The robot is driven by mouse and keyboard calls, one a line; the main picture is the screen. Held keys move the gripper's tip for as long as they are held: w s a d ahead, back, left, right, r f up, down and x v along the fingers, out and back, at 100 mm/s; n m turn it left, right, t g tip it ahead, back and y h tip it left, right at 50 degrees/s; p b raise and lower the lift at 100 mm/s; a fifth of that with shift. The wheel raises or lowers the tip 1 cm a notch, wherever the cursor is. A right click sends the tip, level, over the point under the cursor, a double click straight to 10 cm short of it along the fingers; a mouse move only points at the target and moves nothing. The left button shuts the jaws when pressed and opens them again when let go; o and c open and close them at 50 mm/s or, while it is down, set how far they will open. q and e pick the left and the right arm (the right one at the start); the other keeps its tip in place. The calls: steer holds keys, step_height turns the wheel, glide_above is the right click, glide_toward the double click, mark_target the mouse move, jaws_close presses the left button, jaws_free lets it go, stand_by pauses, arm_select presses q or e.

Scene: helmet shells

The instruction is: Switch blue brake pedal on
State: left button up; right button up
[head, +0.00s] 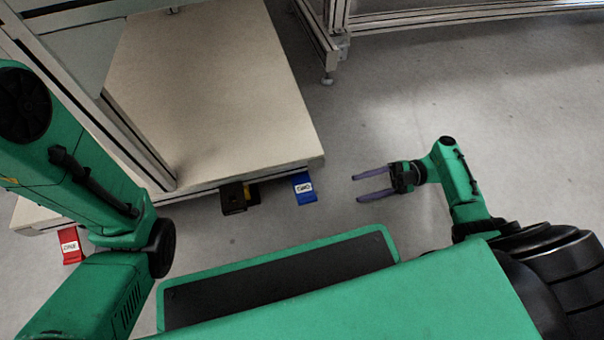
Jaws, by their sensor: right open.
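The blue brake pedal (304,191) sticks out from under the front edge of the pale cart platform, near its right corner. It has a white label with dark lettering that is too small to read surely. My right gripper (357,187) is to the right of the blue pedal, apart from it. Its two purple fingers are spread and empty, pointing left toward the pedal. My left arm comes in at the left, and its gripper is out of view. I cannot tell from this view whether the pedal is pressed or raised.
The cart platform (215,90) fills the upper left, with metal posts on it. A black and yellow block (238,197) sits left of the blue pedal. A red pedal (69,246) is at the far left. A metal frame (335,40) stands at the back. Floor (400,115) on the right is clear.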

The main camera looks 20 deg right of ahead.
mark_target(310, 198)
steer(key=a, duration=1.4)
steer(key=shift+w+a+b, duration=0.15)
steer(key=shift+a+b, duration=0.15)
steer(key=shift+a, duration=0.05)
jaws_close()
steer(key=shift+d+f, duration=0.1)
steer(key=shift+d, duration=0.05)
stand_by(0.4)
